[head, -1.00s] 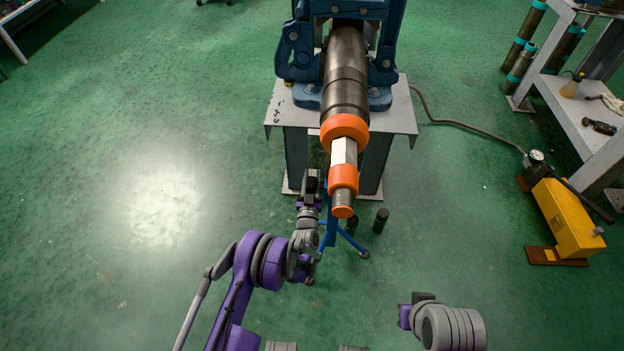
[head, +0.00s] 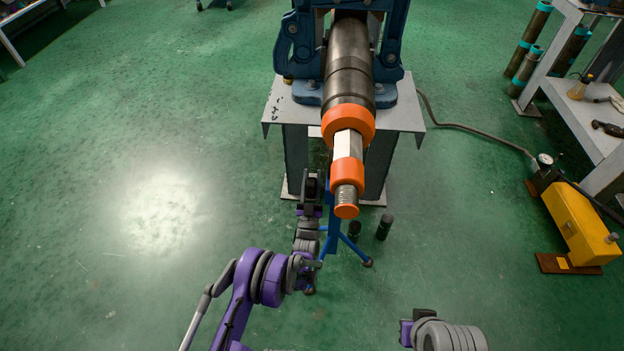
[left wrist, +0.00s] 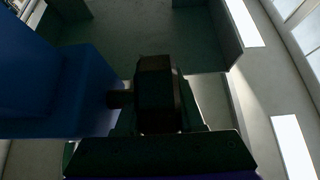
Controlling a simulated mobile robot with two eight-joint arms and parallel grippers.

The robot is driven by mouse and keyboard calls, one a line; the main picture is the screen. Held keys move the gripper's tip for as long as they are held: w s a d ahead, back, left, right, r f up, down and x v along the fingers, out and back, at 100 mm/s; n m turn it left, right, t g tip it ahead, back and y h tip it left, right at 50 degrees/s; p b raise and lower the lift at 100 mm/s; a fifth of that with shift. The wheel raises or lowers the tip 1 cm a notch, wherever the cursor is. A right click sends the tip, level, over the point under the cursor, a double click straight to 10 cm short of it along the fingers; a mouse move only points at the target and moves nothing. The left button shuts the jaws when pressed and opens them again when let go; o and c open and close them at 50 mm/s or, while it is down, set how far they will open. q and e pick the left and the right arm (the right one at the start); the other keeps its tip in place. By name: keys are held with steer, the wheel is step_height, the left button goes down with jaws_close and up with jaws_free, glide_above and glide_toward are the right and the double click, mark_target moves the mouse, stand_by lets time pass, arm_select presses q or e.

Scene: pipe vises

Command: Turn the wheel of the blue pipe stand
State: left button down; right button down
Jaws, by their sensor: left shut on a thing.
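The blue pipe stand (head: 333,232) stands on the floor on splayed legs, under the front end of the pipe; the pipe hides its upper part. In the left wrist view, its blue post (left wrist: 60,90) fills the left side. A dark knobbed wheel (left wrist: 158,92) on a short shaft sticks out from the post. My left gripper (head: 312,182) is beside the stand, on its left, shut on the wheel. In the head view the wheel is hard to tell from the dark fingers.
The steel pipe (head: 348,75) with orange collars lies in a blue vise (head: 299,45) on a grey metal table (head: 408,118). Two small black cylinders (head: 384,228) stand beside the stand's legs. A yellow pump (head: 580,222) is at the right. The floor at left is clear.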

arm_select(q)
steer(key=c, duration=0.5)
jaws_free()
steer(key=p+v, duration=0.1)
steer(key=v, duration=0.9)
steer(key=shift+s+f, duration=0.2)
steer(key=shift+s, duration=0.15)
